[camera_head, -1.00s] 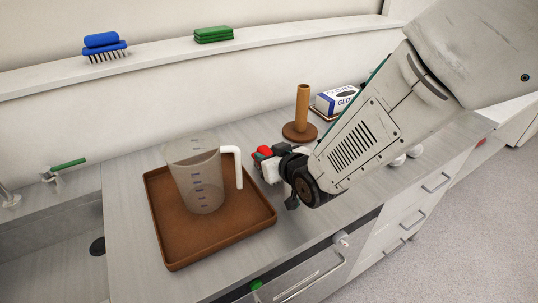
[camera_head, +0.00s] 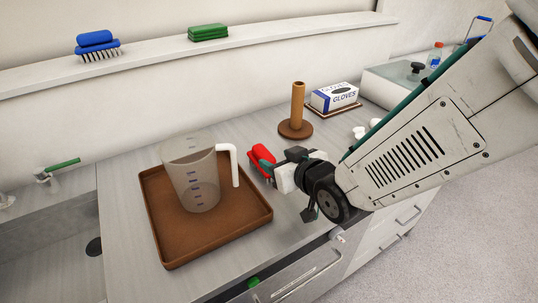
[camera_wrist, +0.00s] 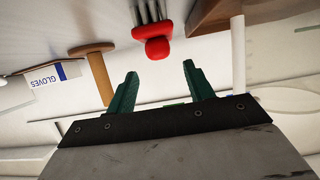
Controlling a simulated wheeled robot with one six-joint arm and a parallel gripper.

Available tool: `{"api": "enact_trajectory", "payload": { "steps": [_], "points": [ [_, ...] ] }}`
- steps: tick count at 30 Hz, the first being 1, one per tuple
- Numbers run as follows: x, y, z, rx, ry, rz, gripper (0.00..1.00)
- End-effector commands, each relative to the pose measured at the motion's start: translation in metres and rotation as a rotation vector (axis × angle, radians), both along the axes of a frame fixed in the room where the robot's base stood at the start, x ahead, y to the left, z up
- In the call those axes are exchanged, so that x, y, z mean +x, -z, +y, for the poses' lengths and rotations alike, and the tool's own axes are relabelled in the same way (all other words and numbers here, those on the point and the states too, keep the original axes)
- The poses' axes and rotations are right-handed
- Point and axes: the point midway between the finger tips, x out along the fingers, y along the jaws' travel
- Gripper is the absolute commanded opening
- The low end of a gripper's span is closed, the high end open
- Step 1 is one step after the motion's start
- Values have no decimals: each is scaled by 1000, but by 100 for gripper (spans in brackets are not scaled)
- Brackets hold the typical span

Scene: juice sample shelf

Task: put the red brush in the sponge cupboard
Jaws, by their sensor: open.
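The red brush (camera_head: 262,159) lies on the counter just right of the brown tray; it also shows in the wrist view (camera_wrist: 155,40) with its grey bristles at the top edge. My gripper (camera_head: 276,168) is close beside the brush, at its right in the head view. In the wrist view the two green fingers of my gripper (camera_wrist: 160,72) are spread apart with nothing between them, and the red brush is just beyond their tips. I cannot tell which cupboard is the sponge cupboard; a green sponge stack (camera_head: 208,32) sits on the wall shelf.
A clear measuring jug (camera_head: 190,175) stands on the brown tray (camera_head: 165,245). A brown post on a round base (camera_head: 297,108) and a glove box (camera_head: 334,96) stand behind the brush. A blue brush (camera_head: 97,44) is on the wall shelf (camera_head: 150,50). Cupboard and drawer fronts are below the counter.

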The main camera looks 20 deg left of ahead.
Motion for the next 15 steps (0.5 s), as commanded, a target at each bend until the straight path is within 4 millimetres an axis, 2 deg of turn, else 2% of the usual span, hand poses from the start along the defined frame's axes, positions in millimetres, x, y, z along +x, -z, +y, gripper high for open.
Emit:
{"api": "enact_trajectory", "payload": {
  "steps": [6, 15],
  "points": [
    [-20, -13, -24, 2, 1, -1, 52],
    [-27, -17, -32, 0, 0, 1, 52]
  ]
}}
